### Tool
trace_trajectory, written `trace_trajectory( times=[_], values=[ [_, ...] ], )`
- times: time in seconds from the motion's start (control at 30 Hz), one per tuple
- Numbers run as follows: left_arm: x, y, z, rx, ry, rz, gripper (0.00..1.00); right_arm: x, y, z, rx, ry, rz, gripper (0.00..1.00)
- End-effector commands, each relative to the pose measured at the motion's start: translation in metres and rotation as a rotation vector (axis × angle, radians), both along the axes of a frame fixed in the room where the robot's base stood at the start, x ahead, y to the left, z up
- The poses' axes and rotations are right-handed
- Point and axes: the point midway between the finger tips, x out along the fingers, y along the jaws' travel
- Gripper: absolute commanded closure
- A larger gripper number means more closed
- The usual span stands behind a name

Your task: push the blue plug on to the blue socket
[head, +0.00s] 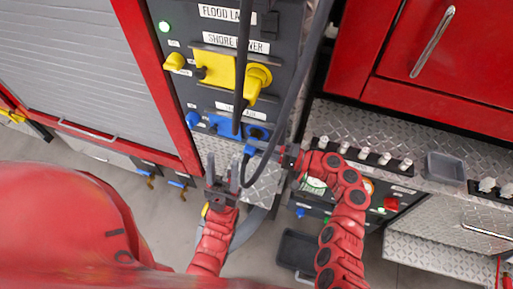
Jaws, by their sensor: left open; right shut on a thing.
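The blue socket (258,132) is a round blue fitting at the right end of a blue plate low on the dark panel. The blue plug (249,150), on a black cable, is just below the socket, close to it. I cannot tell whether they touch. My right gripper (272,150) reaches in from the right and is shut on the blue plug; its fingertips partly hide the plug. My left gripper (221,190) is open and empty, pointing up, below and left of the plug. The cable loops down near its right finger.
A yellow plug (254,82) and yellow plate (214,68) sit above on the panel. Black cables (242,60) hang in front of the panel. A diamond-plate ledge (340,118) with several valves is at the right. A black tray (297,250) is lower down.

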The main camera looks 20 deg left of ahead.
Motion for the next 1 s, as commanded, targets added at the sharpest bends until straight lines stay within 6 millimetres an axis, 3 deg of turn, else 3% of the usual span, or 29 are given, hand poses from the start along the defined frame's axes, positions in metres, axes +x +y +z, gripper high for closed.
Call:
trace_trajectory(
  times=[0.3,0.33,0.5,0.83,1.0],
  values=[
    [0.0,0.0,-0.003,0.0,0.0,0.0,0.5,0.004,0.0,0.0,0.001,-0.001,0.0,1.0],
    [0.0,0.0,-0.003,0.0,0.0,0.0,0.5,0.004,0.0,0.001,0.001,-0.001,0.0,0.57],
    [0.0,0.0,-0.003,0.0,0.0,0.0,0.5,0.004,0.0,0.0,0.001,-0.001,0.0,0.26],
    [0.0,0.0,-0.004,0.0,0.0,0.0,0.5,0.004,-0.002,-0.001,0.0,0.0,-0.001,0.26],
    [0.0,0.0,-0.013,0.0,0.0,0.0,0.5,0.005,-0.023,-0.004,0.0,-0.001,-0.007,0.26]
  ],
)
